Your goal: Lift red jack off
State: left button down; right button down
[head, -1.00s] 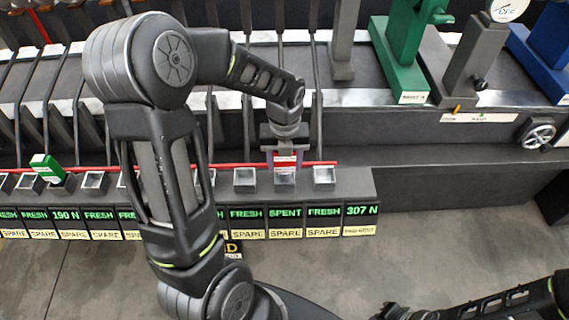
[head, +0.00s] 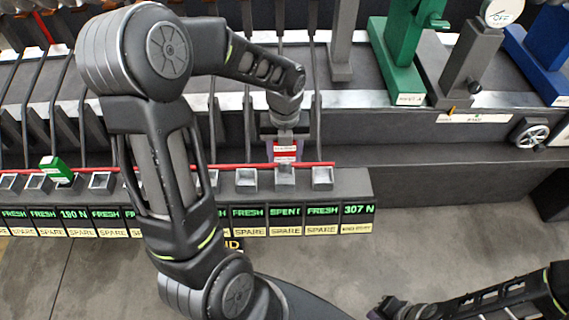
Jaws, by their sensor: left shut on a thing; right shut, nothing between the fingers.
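The red jack (head: 285,155), with a white label, is in the head view, above the square grey socket (head: 285,179) behind the display reading SPENT (head: 285,211). My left gripper (head: 284,146) points down and is shut on the jack. The socket's upper part shows just below the jack; I cannot tell if its lower end is fully clear. My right gripper (head: 388,308) is low at the bottom edge, away from the sockets, shut and empty.
A green jack (head: 56,169) leans in a socket at the left. A red rail (head: 225,167) runs behind the row of sockets. Green (head: 400,60) and blue (head: 545,50) stands are at the back right. The grey floor in front is clear.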

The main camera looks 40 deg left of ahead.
pick_arm(q)
jog(key=shift+r+p, duration=1)
jog(key=shift+r, duration=0.45)
jog(key=shift+r+p, duration=0.7)
jog(key=shift+r, duration=0.5)
